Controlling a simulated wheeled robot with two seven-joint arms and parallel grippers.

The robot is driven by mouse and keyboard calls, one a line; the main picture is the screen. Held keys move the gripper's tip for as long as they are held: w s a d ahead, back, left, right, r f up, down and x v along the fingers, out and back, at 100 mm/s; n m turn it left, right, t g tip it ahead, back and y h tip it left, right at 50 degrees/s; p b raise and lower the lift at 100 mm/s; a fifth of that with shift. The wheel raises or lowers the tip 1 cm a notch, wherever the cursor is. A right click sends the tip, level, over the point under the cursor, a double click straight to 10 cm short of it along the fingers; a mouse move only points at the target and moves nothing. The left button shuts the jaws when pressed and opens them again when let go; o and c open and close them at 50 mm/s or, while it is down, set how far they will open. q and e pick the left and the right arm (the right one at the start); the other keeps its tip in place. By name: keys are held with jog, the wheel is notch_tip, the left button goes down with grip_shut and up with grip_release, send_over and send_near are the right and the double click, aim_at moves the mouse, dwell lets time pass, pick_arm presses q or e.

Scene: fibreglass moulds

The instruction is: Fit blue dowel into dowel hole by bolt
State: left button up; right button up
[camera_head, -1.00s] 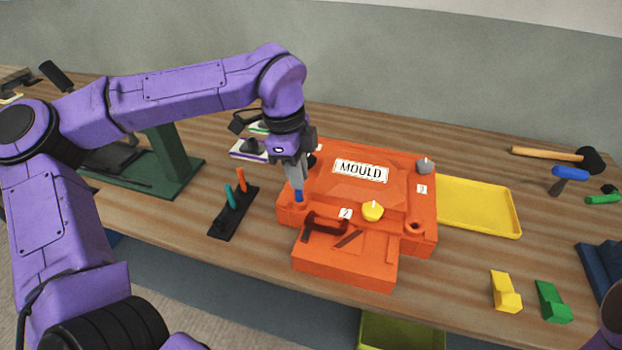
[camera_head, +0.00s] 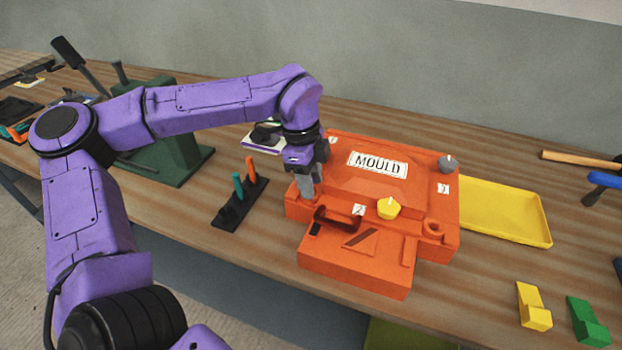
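The orange mould (camera_head: 330,236) with a "MOULD" label lies on the bench. My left gripper (camera_head: 309,194) points down at the mould's left front corner, its fingertips at the top surface. The blue dowel does not show now; the fingers or the mould hide it, and I cannot tell whether the fingers still grip it. A ring-shaped hole (camera_head: 433,228) is open at the mould's right front corner. A yellow knob (camera_head: 388,208) and a grey knob (camera_head: 446,163) sit on the mould. I cannot tell which part is the bolt. My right gripper is out of view.
A black rack (camera_head: 232,211) holds a teal peg (camera_head: 238,186) and an orange peg (camera_head: 250,169) left of the mould. A yellow tray (camera_head: 540,241) lies to the right. Yellow (camera_head: 533,306) and green (camera_head: 588,322) blocks stand front right. A green stand (camera_head: 175,150) is behind my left arm.

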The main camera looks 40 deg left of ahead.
pick_arm(q)
notch_tip(320, 180, up, 12)
jog(key=a, duration=0.1)
jog(key=shift+s+a, duration=0.25)
jog(key=shift+a, duration=0.1)
jog(key=shift+s, duration=0.1)
dwell(0.3)
